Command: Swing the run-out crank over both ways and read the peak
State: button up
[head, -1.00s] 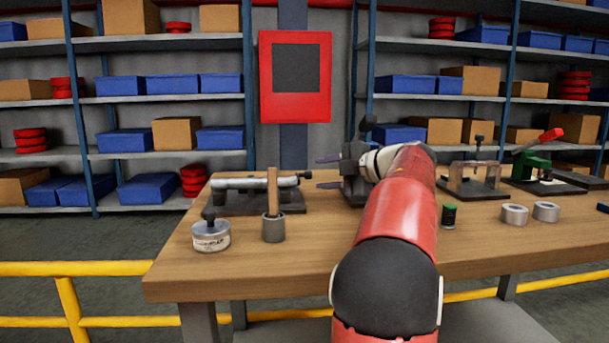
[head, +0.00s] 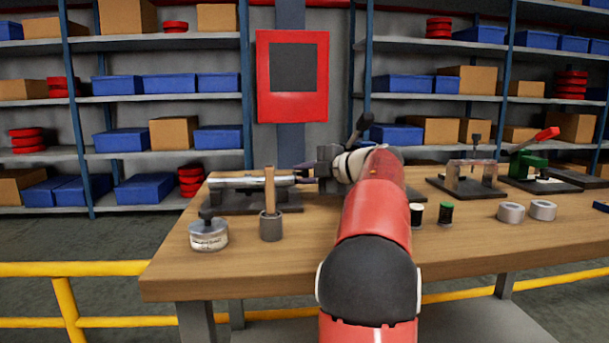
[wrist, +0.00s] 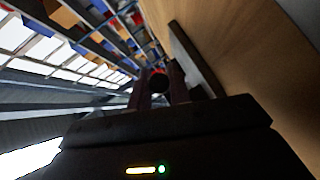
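The run-out fixture, a silver shaft (head: 235,182) on a dark base (head: 220,204), sits at the bench's left rear. My gripper (head: 304,173) is at the right end of the shaft, pointing left. In the wrist view its two dark fingers (wrist: 160,88) stand apart. A dark round knob (wrist: 158,82) shows between or just beyond them, and I see no clear contact. The crank's exact shape is hard to make out behind my gripper. No dial face is readable.
A wooden handle in a grey cup (head: 271,226) and a round silver tin (head: 208,234) stand in front of the fixture. Small cans (head: 445,213), grey rings (head: 511,213), a clamp stand (head: 467,180) and a green-red tool (head: 537,158) lie to the right.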

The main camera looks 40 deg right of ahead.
jog(key=shift+s+n+t+b, duration=0.1)
jog(key=shift+n+t+b, duration=0.4)
jog(key=shift+t+b, duration=0.7)
grip_shut()
jog(key=r+n+b, duration=0.1)
jog(key=b, duration=0.1)
jog(key=shift+s+t+b, duration=0.1)
jog(key=shift+t+b, duration=0.2)
jog(key=shift+b, duration=0.05)
jog(key=shift+a+r+n+t, duration=0.1)
jog(key=shift+r+n+t, duration=0.2)
jog(key=shift+r+n, duration=0.15)
jog(key=shift+y, duration=0.3)
jog(key=o, duration=0.9)
grip_release()
jog(key=shift+c, duration=0.2)
